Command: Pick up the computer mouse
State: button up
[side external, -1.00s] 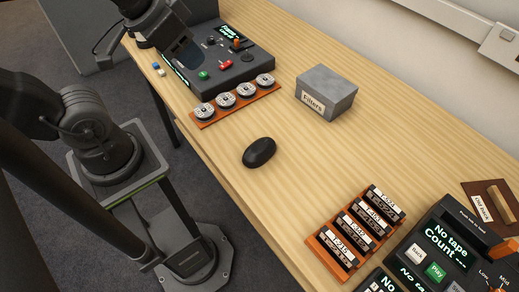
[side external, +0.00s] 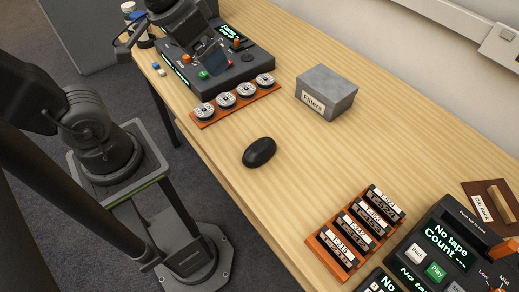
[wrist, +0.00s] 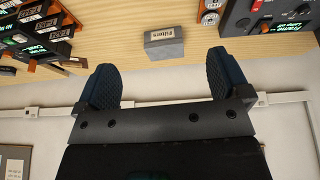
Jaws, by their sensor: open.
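The black computer mouse (side external: 259,152) lies on the wooden table near its front edge, in the middle of the side view. I do not see it in the wrist view. My gripper (side external: 214,57) is above the dark control console at the top left, well apart from the mouse. In the wrist view my gripper (wrist: 160,82) has its two dark blue padded fingers spread wide, with nothing between them.
A grey "Filters" box (side external: 327,94) stands right of and behind the mouse. An orange tray of round reels (side external: 235,100) lies beside the console (side external: 258,64). An orange rack of labelled cassettes (side external: 355,232) is at lower right. The table around the mouse is clear.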

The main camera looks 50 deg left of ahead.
jog(key=w+d+f+g, duration=0.3)
jog(key=w+f+g, duration=0.1)
jog(key=w+f, duration=0.3)
jog(key=n+g, duration=0.2)
send_near(260, 145)
jog(key=f, duration=0.5)
jog(key=shift+s+d+f, duration=0.15)
jog(key=shift+s+d, duration=0.1)
jog(key=shift+s+a+f, duration=0.1)
jog(key=shift+s+f, duration=0.1)
jog(key=shift+f, duration=0.7)
jog(key=shift+s+f, duration=0.15)
jog(key=shift+f, duration=0.7)
jog(key=shift+s+f, duration=0.2)
jog(key=shift+f, duration=0.7)
jog(key=c, duration=1)
